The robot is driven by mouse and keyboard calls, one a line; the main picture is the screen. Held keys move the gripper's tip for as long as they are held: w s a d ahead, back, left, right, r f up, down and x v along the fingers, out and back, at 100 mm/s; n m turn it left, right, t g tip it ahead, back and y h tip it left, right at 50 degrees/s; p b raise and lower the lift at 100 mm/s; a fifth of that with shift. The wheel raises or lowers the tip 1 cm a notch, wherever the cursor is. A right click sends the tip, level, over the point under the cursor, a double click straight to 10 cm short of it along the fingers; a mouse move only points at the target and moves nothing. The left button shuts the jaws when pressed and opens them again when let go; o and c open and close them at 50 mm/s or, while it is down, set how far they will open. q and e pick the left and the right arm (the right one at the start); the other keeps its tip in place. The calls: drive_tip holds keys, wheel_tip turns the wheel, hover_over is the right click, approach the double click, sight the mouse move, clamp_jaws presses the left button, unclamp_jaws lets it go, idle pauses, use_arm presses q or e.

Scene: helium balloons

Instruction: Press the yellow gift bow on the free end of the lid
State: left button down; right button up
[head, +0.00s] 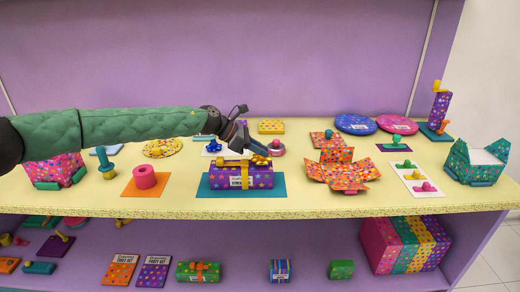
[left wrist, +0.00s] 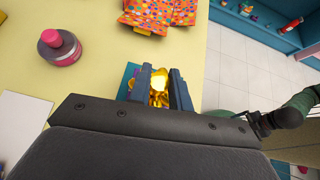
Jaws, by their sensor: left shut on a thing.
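A purple gift box (head: 262,181) with yellow stars and a yellow ribbon band stands on a teal mat (head: 279,189) near the front of the shelf. My left gripper (head: 252,152) is over the right part of the box's lid. It is shut on the shiny yellow gift bow (head: 261,161), which sits at or just above the lid's right end; I cannot tell whether it touches. In the left wrist view the bow (left wrist: 158,88) shows between the two fingers, and the gripper hides most of the box. My right gripper is not in view.
An orange patterned open carton (head: 338,172) stands to the right of the box. A pink roll (head: 144,177) on an orange mat stands to the left. A round pink-and-grey stamp-like thing (head: 277,148) is close behind the gripper. The shelf's front edge (head: 300,212) is close.

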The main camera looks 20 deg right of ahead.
use_arm(q)
drive_tip(key=shift+f+b, duration=0.35)
drive_tip(key=shift+f, duration=0.3)
drive_tip(key=c, duration=1.2)
unclamp_jaws()
drive_tip(key=shift+v, duration=4)
drive_tip(key=shift+n, duration=0.3)
